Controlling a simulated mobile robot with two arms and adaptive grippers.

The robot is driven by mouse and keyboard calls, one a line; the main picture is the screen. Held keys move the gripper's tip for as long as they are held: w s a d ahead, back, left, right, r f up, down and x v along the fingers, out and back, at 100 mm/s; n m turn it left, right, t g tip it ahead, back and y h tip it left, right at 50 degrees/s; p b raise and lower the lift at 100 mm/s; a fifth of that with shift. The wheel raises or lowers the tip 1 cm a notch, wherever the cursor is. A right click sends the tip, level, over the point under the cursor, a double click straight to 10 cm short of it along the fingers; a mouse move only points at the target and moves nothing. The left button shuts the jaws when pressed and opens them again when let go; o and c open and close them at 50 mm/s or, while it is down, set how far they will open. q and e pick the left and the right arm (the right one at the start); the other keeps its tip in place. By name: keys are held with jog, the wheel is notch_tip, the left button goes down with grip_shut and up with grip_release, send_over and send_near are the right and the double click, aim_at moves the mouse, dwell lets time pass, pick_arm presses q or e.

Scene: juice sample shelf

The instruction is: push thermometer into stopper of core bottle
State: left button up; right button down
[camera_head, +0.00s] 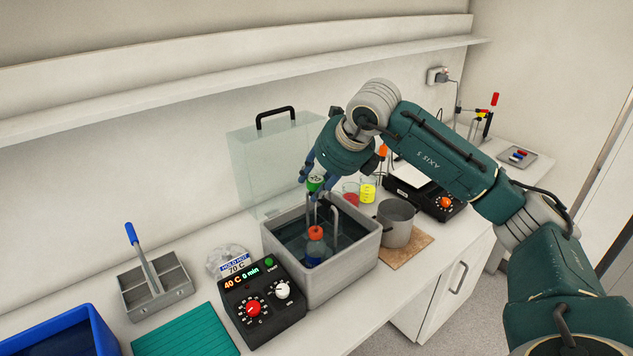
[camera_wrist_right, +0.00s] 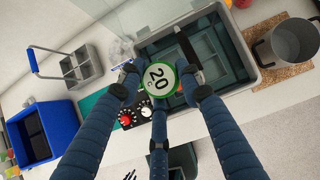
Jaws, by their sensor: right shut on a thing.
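My right gripper (camera_head: 314,176) is shut on a thermometer with a round green-rimmed dial (camera_head: 315,185). The dial reads 20 in the right wrist view (camera_wrist_right: 160,78), where the blue fingers close around it. The thermometer's thin stem points down. The core bottle (camera_head: 315,249), with blue contents and an orange-red stopper (camera_head: 316,232), stands in the grey water bath (camera_head: 345,274). The thermometer is above the stopper; I cannot tell whether its tip touches it. In the wrist view the dial and fingers hide most of the bottle. My left gripper is not in view.
A control box (camera_head: 262,303) showing 40 C stands before the bath. A clear lid (camera_head: 262,155) is behind it, a metal pot (camera_head: 397,225) right. A grey rack (camera_head: 155,290), teal mat (camera_head: 188,333) and blue bin (camera_head: 97,327) lie left. A shelf (camera_head: 200,85) runs above.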

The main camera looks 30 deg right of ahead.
jog(key=b, duration=0.9)
send_near(317, 233)
jog(key=shift+w+a+f, duration=0.1)
jog(key=shift+w+f, duration=0.5)
jog(key=shift+w, duration=0.4)
jog(key=shift+w+f, duration=0.6)
jog(key=shift+w, duration=0.4)
jog(key=shift+w+f, duration=0.6)
jog(key=shift+w, duration=0.4)
dwell(1.2)
jog(key=shift+f+b, duration=0.4)
jog(key=shift+b, duration=0.25)
jog(key=shift+s+a+f, duration=0.1)
jog(key=shift+s+f, duration=0.15)
jog(key=shift+f, duration=0.1)
jog(key=c, duration=1.1)
grip_release()
jog(key=shift+f, duration=0.1)
jog(key=shift+w, duration=0.25)
jog(key=shift+s+r, duration=0.15)
jog(key=shift+r, duration=0.15)
jog(key=v, duration=1.1)
jog(key=shift+r, duration=0.2)
